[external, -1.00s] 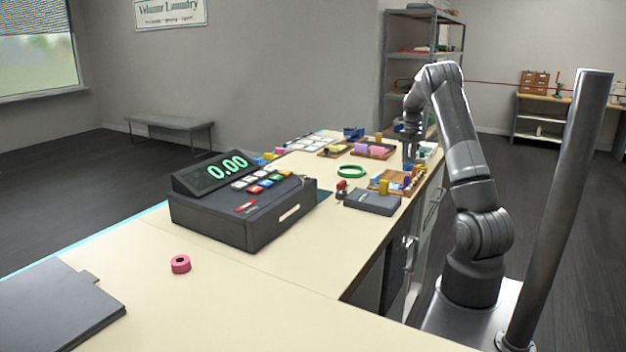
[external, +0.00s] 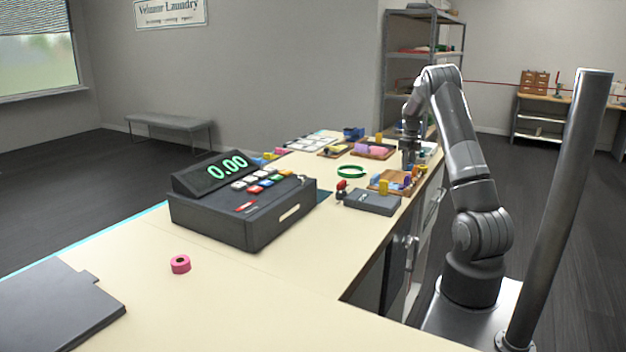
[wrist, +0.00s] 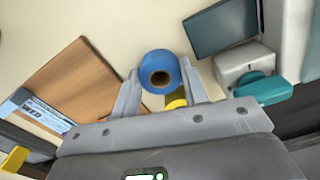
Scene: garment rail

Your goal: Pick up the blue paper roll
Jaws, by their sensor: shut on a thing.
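The blue paper roll (wrist: 160,68) shows in the wrist view, with its dark core hole facing the camera. It sits between the two fingers of my gripper (wrist: 162,88), which is shut on it. In the external view my gripper (external: 408,160) is at the far part of the counter, low over the top. I cannot make out the roll clearly there.
A wooden tray (wrist: 75,85) lies left of the gripper in the wrist view. A yellow piece (wrist: 176,102) is close by the roll. A white device (wrist: 243,62) and a teal item (wrist: 262,91) are on the right. A cash register (external: 243,205) stands nearer on the counter.

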